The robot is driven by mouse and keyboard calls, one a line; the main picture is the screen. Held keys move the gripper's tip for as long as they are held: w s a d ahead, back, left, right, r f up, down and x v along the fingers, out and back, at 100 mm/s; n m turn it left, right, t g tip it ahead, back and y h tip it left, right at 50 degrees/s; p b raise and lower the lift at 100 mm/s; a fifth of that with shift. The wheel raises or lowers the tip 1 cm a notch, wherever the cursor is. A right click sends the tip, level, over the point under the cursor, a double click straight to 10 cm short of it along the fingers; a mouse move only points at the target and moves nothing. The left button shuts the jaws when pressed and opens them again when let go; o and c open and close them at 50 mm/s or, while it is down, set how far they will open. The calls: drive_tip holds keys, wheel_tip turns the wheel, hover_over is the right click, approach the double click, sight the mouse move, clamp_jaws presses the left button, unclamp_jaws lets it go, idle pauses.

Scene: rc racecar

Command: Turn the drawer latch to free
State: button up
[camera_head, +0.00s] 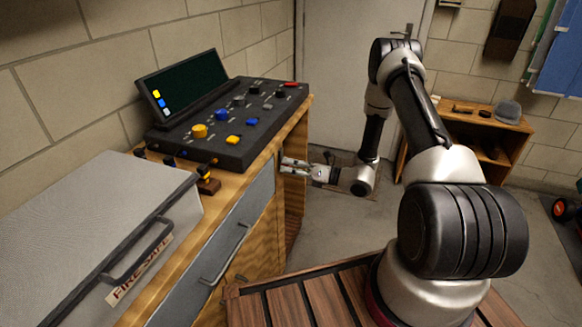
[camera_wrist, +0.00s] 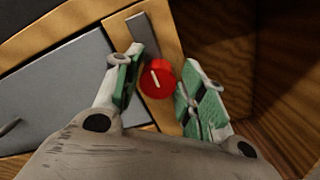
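In the wrist view a round red knob (camera_wrist: 157,79) with a white line mark sits on the wooden cabinet edge. The line is nearly upright, tilted slightly to the left at its top. A dark grey bar (camera_wrist: 146,37) lies on the wood just above it. My gripper (camera_wrist: 160,88) is open, with one green-padded finger on each side of the knob; no clear contact shows. In the head view my gripper (camera_head: 296,167) is at the cabinet's right end, and the knob is hidden there. The grey drawer front (camera_head: 240,226) appears closed; it also shows in the wrist view (camera_wrist: 60,92).
A black control panel (camera_head: 231,125) with coloured knobs and a screen stands on the cabinet top. A grey fire safe (camera_head: 85,228) stands at the left. A wooden shelf (camera_head: 470,135) is at the back right. The floor between is clear.

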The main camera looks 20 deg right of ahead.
drive_tip(key=shift+o, duration=0.4)
drive_tip(key=v, duration=1.2)
